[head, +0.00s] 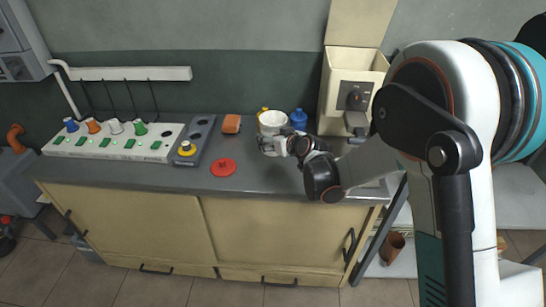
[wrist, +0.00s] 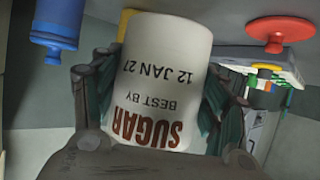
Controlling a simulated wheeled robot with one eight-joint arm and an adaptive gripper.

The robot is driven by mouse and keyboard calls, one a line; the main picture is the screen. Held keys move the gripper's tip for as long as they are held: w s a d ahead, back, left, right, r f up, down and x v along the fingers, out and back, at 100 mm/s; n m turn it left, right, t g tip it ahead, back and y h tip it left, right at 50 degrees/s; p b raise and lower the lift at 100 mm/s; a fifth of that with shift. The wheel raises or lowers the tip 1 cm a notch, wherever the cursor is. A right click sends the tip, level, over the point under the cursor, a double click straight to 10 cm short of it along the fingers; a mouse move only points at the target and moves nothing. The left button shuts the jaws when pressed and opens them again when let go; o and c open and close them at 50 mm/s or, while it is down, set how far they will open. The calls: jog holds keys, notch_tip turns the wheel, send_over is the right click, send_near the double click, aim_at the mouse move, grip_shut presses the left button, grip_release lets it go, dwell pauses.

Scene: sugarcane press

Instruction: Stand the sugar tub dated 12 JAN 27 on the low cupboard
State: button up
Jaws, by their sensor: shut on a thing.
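A white sugar tub (wrist: 165,75) fills the middle of the wrist view, which is upside down. Its label reads SUGAR, BEST BY 12 JAN 27. My gripper (wrist: 160,110) is shut around the tub's sides, with a finger on each side. In the head view the white tub (head: 272,122) is over the back of a grey worktop, and my gripper (head: 283,145) reaches it from the right. I cannot tell whether its base touches the worktop. A cupboard (head: 260,232) with beige sliding doors stands under the grey worktop.
A blue bottle (head: 298,119) stands close right of the tub; something yellow (head: 263,111) is partly hidden behind it. A red disc (head: 223,167), an orange block (head: 231,124) and a switch panel (head: 115,142) lie to the left. A beige machine (head: 350,85) stands back right. The front worktop is mostly clear.

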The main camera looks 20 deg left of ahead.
jog(key=shift+f+b, duration=1)
jog(key=shift+f, duration=2)
jog(key=shift+f, duration=0.1)
jog(key=o, duration=1.5)
jog(key=p+v, duration=0.3)
jog(key=v, duration=0.9)
jog(key=shift+s+p, duration=0.1)
jog(key=shift+p, duration=0.2)
